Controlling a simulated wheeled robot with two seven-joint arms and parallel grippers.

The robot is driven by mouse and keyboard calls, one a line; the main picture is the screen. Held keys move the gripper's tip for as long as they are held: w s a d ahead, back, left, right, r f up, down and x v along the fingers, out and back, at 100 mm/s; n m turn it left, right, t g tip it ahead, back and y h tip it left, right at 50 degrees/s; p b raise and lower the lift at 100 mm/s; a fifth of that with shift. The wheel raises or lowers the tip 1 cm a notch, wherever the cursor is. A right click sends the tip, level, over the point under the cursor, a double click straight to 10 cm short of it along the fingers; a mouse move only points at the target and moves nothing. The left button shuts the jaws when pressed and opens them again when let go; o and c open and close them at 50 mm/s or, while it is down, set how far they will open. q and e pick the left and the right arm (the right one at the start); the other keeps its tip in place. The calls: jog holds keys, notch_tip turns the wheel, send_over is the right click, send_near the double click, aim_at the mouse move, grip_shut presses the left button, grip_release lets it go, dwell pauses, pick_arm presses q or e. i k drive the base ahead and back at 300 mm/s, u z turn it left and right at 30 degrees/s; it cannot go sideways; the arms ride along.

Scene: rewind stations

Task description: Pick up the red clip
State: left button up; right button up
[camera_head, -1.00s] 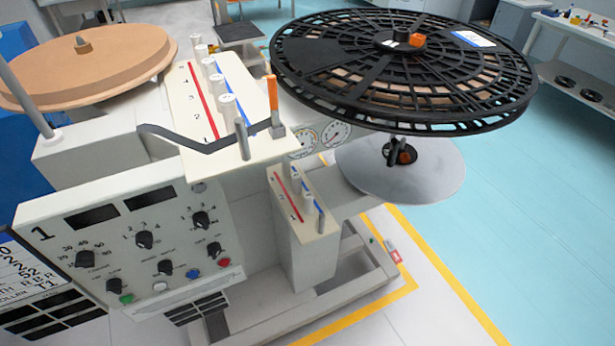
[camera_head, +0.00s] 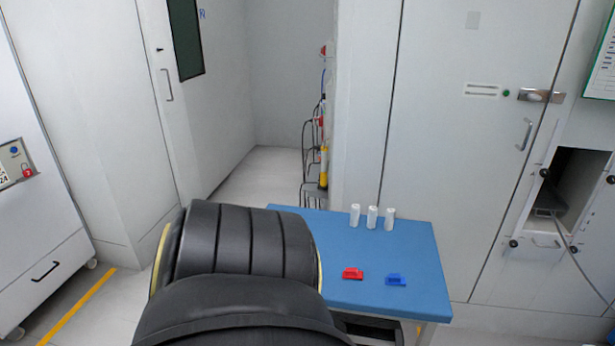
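The red clip (camera_head: 352,274) lies on the blue top of a small table (camera_head: 408,252), left of a blue clip (camera_head: 396,280). The two clips are apart. A large black ribbed part, which looks like my own arm, fills the lower middle of the view and hides the left part of the table. Its edge is close to the red clip in the picture. Neither of my grippers shows.
Three white cylinders (camera_head: 372,217) stand in a row at the back of the table. The table's right side is bare. White cabinets (camera_head: 455,130) stand behind it. Cables and a yellow cylinder (camera_head: 323,168) are at the back. A white unit (camera_head: 40,200) is at the left.

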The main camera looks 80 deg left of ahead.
aim_at(351, 272)
jog(key=u, duration=2.4)
jog(key=k, duration=0.35)
jog(key=z, duration=0.2)
